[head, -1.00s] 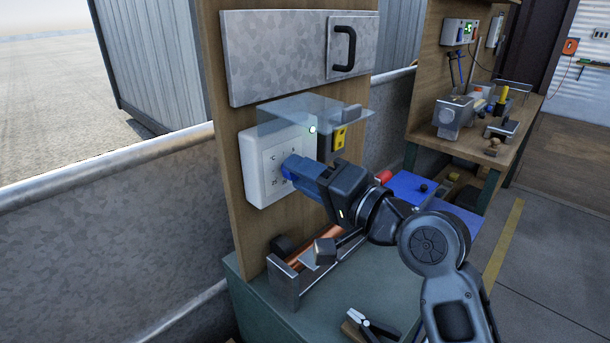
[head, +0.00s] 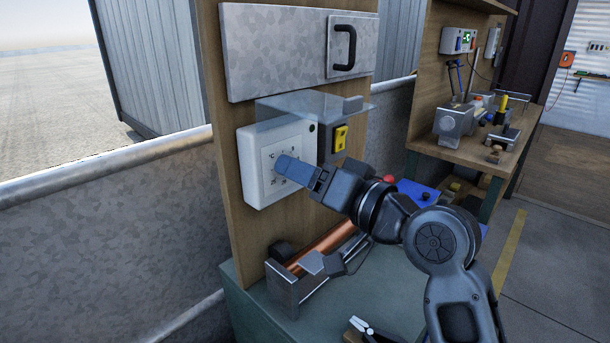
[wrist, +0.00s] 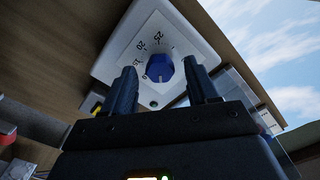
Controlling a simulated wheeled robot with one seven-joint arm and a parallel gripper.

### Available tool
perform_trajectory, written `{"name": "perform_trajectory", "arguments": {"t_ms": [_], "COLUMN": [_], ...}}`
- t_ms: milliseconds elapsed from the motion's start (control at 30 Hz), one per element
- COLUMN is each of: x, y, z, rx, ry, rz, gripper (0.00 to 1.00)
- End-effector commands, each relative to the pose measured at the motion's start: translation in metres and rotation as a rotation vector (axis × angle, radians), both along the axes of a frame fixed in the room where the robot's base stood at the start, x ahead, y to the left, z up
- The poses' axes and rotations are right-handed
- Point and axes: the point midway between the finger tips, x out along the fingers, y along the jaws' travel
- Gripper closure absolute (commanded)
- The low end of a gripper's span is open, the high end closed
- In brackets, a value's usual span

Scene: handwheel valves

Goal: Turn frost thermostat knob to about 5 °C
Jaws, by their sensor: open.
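The frost thermostat is a white square plate (head: 254,178) on the wooden panel, with a printed temperature scale. Its blue knob (wrist: 160,68) shows in the wrist view, with 15, 20 and 25 readable around it; I cannot read its exact setting. My gripper (wrist: 160,66) is open, with one finger on each side of the knob and a visible gap to it. In the head view my gripper (head: 284,164) is in front of the dial and hides the knob. A small dark green lamp (head: 312,127) sits at the plate's upper right corner.
A clear canopy (head: 300,106) juts out just above the thermostat. A yellow switch tag (head: 340,138) is to its right. A metal tray (head: 285,287) with a copper pipe (head: 330,240) is below. Pliers (head: 372,328) lie on the green bench (head: 245,300).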

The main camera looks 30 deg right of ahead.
Motion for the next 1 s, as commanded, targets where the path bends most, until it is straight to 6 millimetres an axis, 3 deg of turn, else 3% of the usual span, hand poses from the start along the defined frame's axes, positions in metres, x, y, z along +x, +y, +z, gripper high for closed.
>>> {"name": "perform_trajectory", "arguments": {"t_ms": [167, 700, 1000], "x": [-0.005, -0.051, -0.057], "y": [-0.002, -0.017, -0.019], "z": [0.0, 0.0, 0.0], "rx": [0.001, 0.002, 0.001], "ry": [0.001, 0.001, 0.0], "rz": [-0.001, 0.0, 0.0], "gripper": [0.42, 0.42, 0.42]}}
